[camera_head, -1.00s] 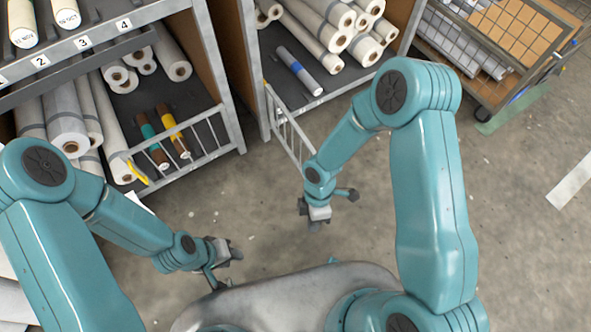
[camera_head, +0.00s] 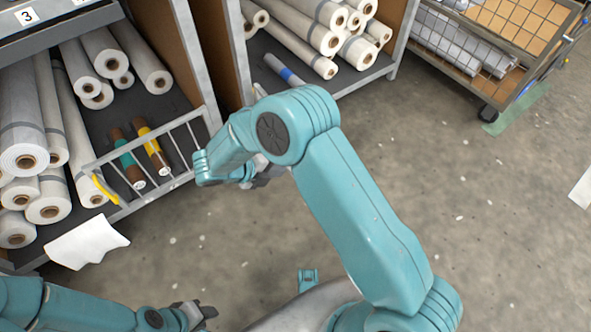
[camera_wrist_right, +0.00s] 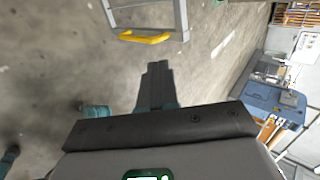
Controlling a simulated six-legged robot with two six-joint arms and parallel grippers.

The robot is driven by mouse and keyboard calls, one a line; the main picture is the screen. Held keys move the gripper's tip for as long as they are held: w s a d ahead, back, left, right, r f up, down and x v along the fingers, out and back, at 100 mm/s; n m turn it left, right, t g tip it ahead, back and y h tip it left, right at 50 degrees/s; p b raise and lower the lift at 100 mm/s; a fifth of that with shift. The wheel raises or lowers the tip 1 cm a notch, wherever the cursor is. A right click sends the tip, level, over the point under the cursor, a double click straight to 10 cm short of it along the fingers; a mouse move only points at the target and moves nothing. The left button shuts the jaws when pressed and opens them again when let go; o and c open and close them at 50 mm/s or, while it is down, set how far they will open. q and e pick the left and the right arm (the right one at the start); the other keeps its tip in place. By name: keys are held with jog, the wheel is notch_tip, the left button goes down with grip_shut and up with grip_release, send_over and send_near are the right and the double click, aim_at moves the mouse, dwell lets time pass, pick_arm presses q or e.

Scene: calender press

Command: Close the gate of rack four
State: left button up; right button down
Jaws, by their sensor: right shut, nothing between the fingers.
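A rack on the left has a barred gate (camera_head: 150,160) with a yellow handle (camera_head: 105,190) across its lowest shelf. The gate of the rack to its right is almost wholly hidden behind my right arm. My right gripper (camera_head: 268,174) is shut and empty, partly hidden by its wrist. In the right wrist view, its closed fingers (camera_wrist_right: 157,68) point at a gate frame (camera_wrist_right: 181,18) with a yellow handle (camera_wrist_right: 145,38), apart from it. I cannot tell which rack this gate belongs to. My left gripper (camera_head: 207,312) is low at the left; its finger opening is unclear.
White rolls (camera_head: 25,130) fill the left rack, with brown tubes (camera_head: 150,150) behind its gate. More rolls (camera_head: 315,20) lie in the right rack. A paper sheet (camera_head: 87,241) is at the lower left. A wire cart (camera_head: 490,55) stands at upper right.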

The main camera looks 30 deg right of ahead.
jog(key=b+x, duration=0.1)
jog(key=x, duration=0.3)
jog(key=d+r+b+x, duration=0.1)
jog(key=b+x, duration=0.1)
jog(key=x, duration=0.2)
jog(key=b+x, duration=0.1)
jog(key=x, duration=0.3)
jog(key=shift+s+d+r, duration=0.1)
jog(key=shift+d, duration=0.75)
jog(key=shift+r, duration=0.1)
